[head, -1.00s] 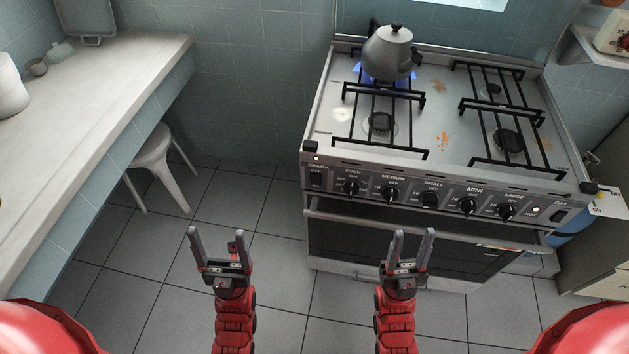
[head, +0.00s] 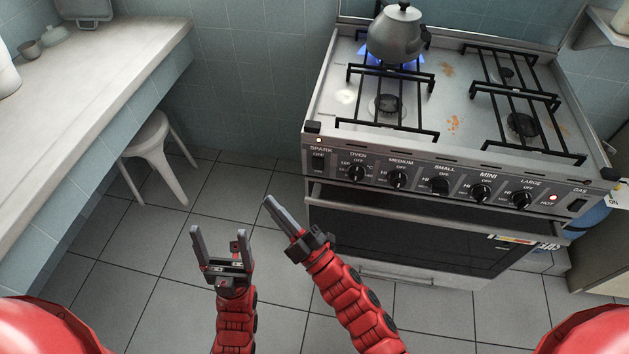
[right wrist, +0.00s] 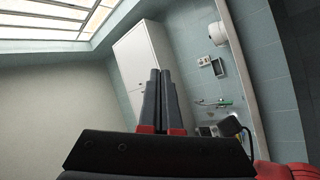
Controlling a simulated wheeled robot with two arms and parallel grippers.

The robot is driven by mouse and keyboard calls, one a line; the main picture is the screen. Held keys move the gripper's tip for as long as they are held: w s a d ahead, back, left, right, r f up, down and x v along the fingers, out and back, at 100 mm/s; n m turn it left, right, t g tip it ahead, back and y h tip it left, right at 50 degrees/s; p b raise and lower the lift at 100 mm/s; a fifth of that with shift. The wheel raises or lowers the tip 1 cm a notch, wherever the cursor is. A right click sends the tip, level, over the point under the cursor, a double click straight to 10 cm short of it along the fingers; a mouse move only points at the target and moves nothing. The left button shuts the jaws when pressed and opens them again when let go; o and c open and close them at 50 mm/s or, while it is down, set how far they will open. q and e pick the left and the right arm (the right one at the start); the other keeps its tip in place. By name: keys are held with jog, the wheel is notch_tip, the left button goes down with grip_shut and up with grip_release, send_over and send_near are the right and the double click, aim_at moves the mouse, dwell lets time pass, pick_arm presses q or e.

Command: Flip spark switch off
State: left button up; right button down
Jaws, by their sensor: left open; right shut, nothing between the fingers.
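The spark switch (head: 318,162) is a small dark rocker at the left end of the stove's front panel, under the label SPARK. An orange light (head: 319,140) glows just above it. My right gripper (head: 270,202) is shut and empty, in front of the stove, below and left of the switch and apart from it. Its shut fingers also show in the right wrist view (right wrist: 160,100), which does not show the switch. My left gripper (head: 221,237) is open and empty, further left over the floor. Which way the rocker is tipped is too small to tell.
A grey kettle (head: 396,36) sits over a blue flame on the stove's (head: 330,110) back left burner. A row of knobs (head: 440,186) runs right of the switch. An oven door is below. A counter (head: 100,75) and white stool (head: 155,150) stand left, with clear floor between.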

aim_at(317, 163)
jog(key=w+a+f+n+h+b, duration=0.2)
jog(key=a+f+h+b, duration=0.15)
jog(key=f, duration=0.25)
jog(key=w+a+f+n+h+b, duration=0.1)
jog(key=w+a+f+h+b, duration=0.1)
jog(key=f+h, duration=0.3)
jog(key=s+d+r+m+t+h+b, duration=0.1)
jog(key=s+d+r+m+h+b, duration=0.1)
jog(key=d+h, duration=0.3)
jog(key=s+d+r+m+t+h+b, duration=0.2)
jog(key=d+m+h+b, duration=0.2)
jog(key=d+h, duration=0.2)
jog(key=shift+s+r+h, duration=0.2)
jog(key=shift+r+h, duration=0.05)
jog(key=shift+h, duration=0.3)
jog(key=shift+d, duration=0.1)
jog(key=shift+t, duration=0.3)
jog(key=x, duration=1.4)
jog(key=shift+b, duration=0.3)
jog(key=shift+f, duration=0.1)
